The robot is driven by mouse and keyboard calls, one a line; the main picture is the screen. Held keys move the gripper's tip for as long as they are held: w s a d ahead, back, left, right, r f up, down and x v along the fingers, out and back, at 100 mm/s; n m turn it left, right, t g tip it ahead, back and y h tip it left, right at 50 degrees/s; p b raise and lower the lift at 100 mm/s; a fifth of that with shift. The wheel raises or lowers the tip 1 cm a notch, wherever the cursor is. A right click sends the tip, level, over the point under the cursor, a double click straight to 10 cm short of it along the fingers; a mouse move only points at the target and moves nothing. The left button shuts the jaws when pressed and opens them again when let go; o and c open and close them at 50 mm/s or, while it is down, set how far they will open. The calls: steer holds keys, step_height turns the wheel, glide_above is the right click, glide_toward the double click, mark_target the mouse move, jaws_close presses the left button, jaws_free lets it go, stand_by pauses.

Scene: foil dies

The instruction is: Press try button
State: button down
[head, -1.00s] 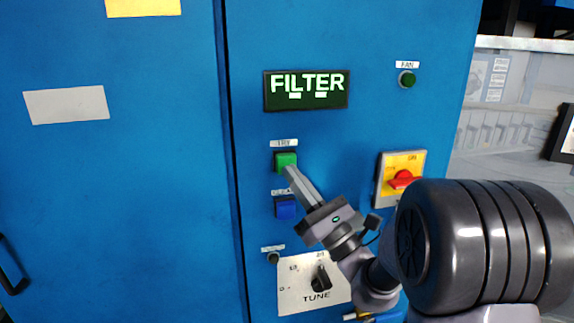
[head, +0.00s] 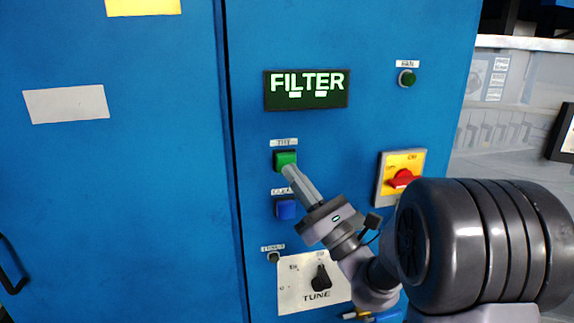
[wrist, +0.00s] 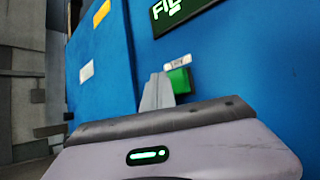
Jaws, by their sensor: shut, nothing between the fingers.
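The green try button (head: 285,160) sits below a small white label on the blue cabinet, under the display reading FILTER. My gripper (head: 287,171) is shut and empty, with its fingertips at the lower edge of the green button. In the wrist view the green button (wrist: 180,80) shows just right of my shut fingers (wrist: 157,90). I cannot tell whether the tips touch the button.
A blue button (head: 286,208) is just below the green one. The display (head: 306,90) is above. A red rotary switch on a yellow plate (head: 402,180), a green fan lamp (head: 407,78) and a tune knob (head: 320,280) are also on the panel.

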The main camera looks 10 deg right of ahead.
steer(key=shift+w, duration=0.15)
stand_by(0.6)
steer(key=shift+w, duration=0.3)
steer(key=shift+w+p, duration=0.35)
steer(key=shift+w, duration=0.15)
stand_by(0.6)
stand_by(0.4)
steer(key=shift+s+b, duration=0.35)
steer(key=shift+s, duration=0.55)
steer(key=s+b, duration=0.2)
steer(key=s, duration=0.3)
